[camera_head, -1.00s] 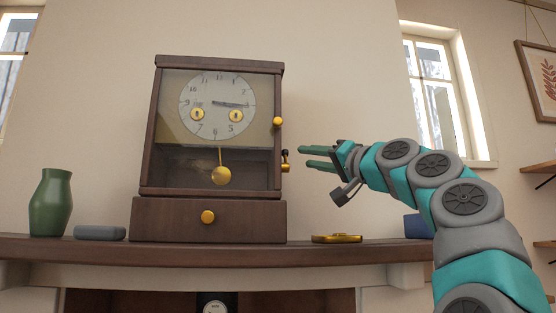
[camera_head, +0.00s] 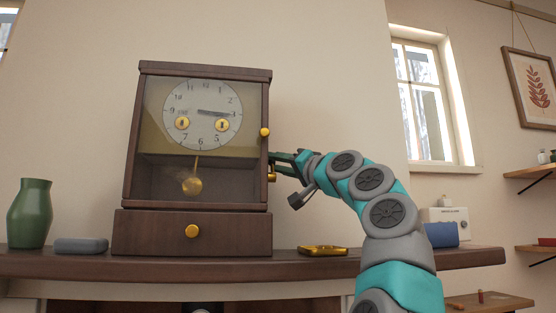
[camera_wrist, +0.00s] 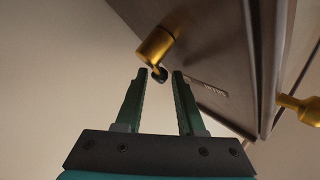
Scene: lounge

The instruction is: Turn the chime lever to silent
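The mantel clock (camera_head: 192,222) is a dark wooden case with a glass front, dial and brass pendulum. Its chime lever (camera_head: 271,176) is a small brass piece low on the right side. In the wrist view the lever (camera_wrist: 156,46) is a brass cylinder with a thin arm and dark tip. My gripper (camera_head: 276,162) is beside the clock's right side at the lever. In the wrist view my gripper (camera_wrist: 160,73) is open, its green fingers on either side of the dark tip; contact cannot be told. A small label plate (camera_wrist: 207,88) is on the case, its lettering unreadable.
A brass door knob (camera_head: 265,132) sticks out above the lever; it also shows in the wrist view (camera_wrist: 308,110). A brass object (camera_head: 323,250) lies on the mantel shelf (camera_head: 80,265) below my arm.

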